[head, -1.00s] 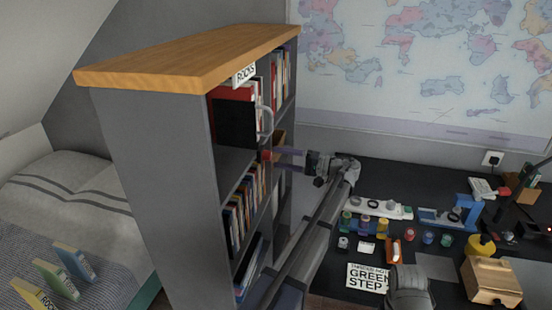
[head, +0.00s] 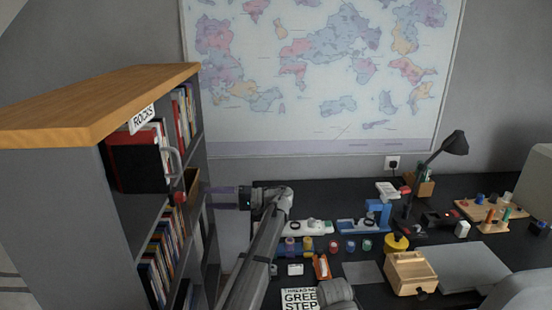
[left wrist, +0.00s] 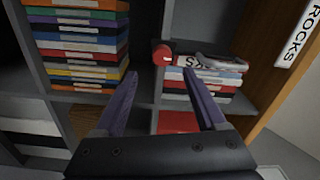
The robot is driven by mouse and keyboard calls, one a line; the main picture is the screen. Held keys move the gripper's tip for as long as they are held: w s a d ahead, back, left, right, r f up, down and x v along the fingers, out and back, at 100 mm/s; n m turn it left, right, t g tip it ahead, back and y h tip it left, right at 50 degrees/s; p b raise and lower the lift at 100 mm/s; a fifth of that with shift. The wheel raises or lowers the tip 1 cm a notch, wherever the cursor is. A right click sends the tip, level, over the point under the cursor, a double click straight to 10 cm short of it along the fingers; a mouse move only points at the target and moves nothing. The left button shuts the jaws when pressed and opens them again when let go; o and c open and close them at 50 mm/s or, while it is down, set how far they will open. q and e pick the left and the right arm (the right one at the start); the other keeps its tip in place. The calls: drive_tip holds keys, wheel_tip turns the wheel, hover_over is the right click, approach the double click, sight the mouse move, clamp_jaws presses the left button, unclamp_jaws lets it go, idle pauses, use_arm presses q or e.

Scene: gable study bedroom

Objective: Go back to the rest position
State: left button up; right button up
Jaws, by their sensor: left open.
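My left gripper (head: 222,197) is in front of the open side of the bookcase (head: 75,185). Its two purple fingers are apart with nothing between them. In the left wrist view, the open fingers (left wrist: 160,80) point at the shelves, and books show beyond them. A small red cylindrical thing (left wrist: 163,54) at the shelf front lies ahead of the gap between the fingers. It also shows in the head view (head: 180,197), a little left of the fingertips and apart from them. My right gripper does not show.
The black desk (head: 360,272) holds coloured jars, a wooden box (head: 411,272) and a lamp (head: 452,143). A map (head: 320,70) hangs behind.

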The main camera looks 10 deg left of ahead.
use_arm(q)
drive_tip(key=s+d+f+m+t+h+p, duration=0.1)
drive_tip(key=s+d+f+m+h+p, duration=0.1)
drive_tip(key=s+d+f+h, duration=0.3)
drive_tip(key=s+d+f+m+t+h+p, duration=0.1)
drive_tip(key=s+d+f+m+h+p, duration=0.2)
drive_tip(key=s+d, duration=1)
drive_tip(key=s+d+f+m+t+h+p, duration=0.1)
drive_tip(key=s+d+f+m+h+p, duration=0.1)
drive_tip(key=s+d+f+h, duration=0.5)
drive_tip(key=s+d+m+h, duration=0.1)
drive_tip(key=s+d, duration=0.2)
drive_tip(key=s, duration=0.1)
drive_tip(key=shift+m+t+h, duration=0.3)
drive_tip(key=shift+m+t, duration=0.1)
